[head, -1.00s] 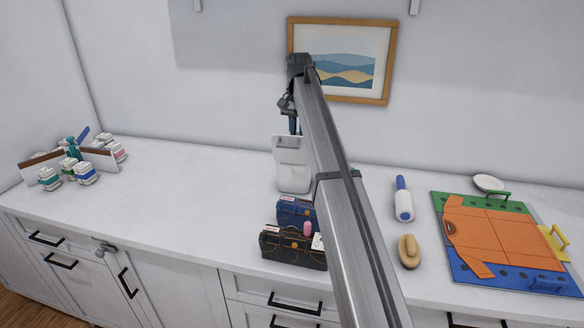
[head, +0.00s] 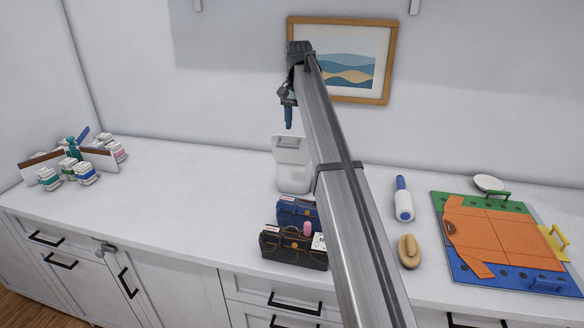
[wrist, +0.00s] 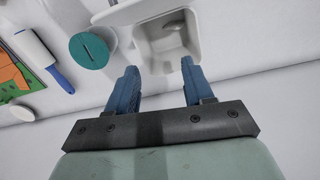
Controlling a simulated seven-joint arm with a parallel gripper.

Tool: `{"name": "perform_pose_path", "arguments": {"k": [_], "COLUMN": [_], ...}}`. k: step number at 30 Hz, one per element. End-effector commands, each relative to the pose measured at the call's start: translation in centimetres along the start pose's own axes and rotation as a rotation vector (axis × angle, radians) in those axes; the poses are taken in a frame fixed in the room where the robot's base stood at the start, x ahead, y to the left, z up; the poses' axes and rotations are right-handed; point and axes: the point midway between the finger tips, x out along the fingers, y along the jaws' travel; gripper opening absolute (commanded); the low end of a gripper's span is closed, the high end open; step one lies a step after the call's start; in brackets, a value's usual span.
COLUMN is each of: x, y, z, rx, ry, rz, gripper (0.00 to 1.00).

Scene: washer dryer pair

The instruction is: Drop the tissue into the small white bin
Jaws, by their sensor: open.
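The small white bin (head: 292,165) stands upright on the counter against the back wall, partly behind my arm in the head view. In the wrist view I look into the open top of the bin (wrist: 150,45). A pale greyish shape (wrist: 174,29) shows inside it; I cannot tell for certain whether it is the tissue. No other tissue shows clearly. My gripper (head: 289,117) is above the bin, its blue fingers pointing down. In the wrist view the fingers (wrist: 160,78) are apart with nothing between them, next to the bin's rim.
A round teal-topped container with a slot (wrist: 88,50) stands beside the bin. Dark blue and black cases (head: 293,247) sit in front. A lint roller (head: 403,205), brush (head: 408,252) and orange folding board (head: 490,235) lie right.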

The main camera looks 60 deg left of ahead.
Motion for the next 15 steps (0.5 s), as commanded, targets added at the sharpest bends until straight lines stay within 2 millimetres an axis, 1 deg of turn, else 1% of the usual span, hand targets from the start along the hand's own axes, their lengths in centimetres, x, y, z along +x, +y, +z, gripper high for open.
{"name": "perform_pose_path", "arguments": {"k": [1, 6, 12, 15], "x": [-1.2, -4.6, -8.0, -9.2], "y": [-0.1, -0.1, -0.1, -0.1], "z": [-0.1, -0.2, -0.1, -0.1], "rx": [0.000, 0.000, 0.000, 0.000], "ry": [0.001, 0.001, 0.001, 0.000], "rz": [-0.001, -0.001, 0.000, 0.000], "gripper": [0.52, 0.52, 0.52, 0.52]}}
